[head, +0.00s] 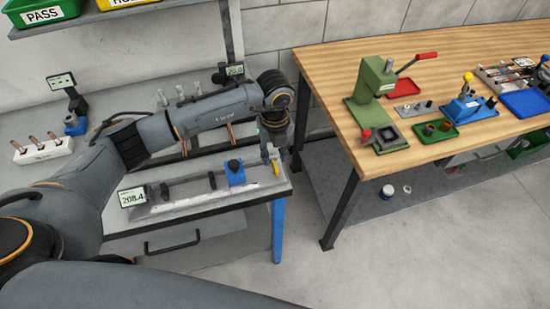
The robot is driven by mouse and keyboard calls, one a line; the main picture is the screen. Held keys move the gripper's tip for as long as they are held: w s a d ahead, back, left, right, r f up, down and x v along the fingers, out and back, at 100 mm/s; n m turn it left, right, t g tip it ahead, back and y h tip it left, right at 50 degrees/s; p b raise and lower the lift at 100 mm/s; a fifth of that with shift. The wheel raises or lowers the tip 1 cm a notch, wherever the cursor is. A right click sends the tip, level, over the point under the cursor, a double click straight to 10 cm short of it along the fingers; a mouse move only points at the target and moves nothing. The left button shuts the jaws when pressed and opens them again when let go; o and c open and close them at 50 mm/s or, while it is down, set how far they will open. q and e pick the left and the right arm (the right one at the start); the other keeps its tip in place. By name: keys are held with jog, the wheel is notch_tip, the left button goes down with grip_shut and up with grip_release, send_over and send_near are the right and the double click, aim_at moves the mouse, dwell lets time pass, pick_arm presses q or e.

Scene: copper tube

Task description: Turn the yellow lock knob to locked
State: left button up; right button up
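A small yellow knob (276,168) sits at the right end of a long measuring fixture (190,199) near the front right corner of the grey bench. The fixture has a rail, a blue block (235,172) with a dark knob on top, and a display (132,197) reading 208.4 at its left end. My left gripper (272,150) points down just above the yellow knob. Its fingertips are small and dark, so I cannot tell whether they touch the knob or how far apart they are. The knob's exact setting is too small to read. My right gripper is not in view.
A wooden table (330,75) on the right holds a green press (375,90) with a red handle and a blue fixture (468,108) with a yellow ball. A gap of floor separates it from the bench. A white block with copper tubes (43,148) stands far left.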

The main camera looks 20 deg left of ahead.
aim_at(275, 166)
pick_arm(q)
jog(key=shift+f+p, duration=0.35)
jog(key=shift+f, duration=1.75)
grip_shut()
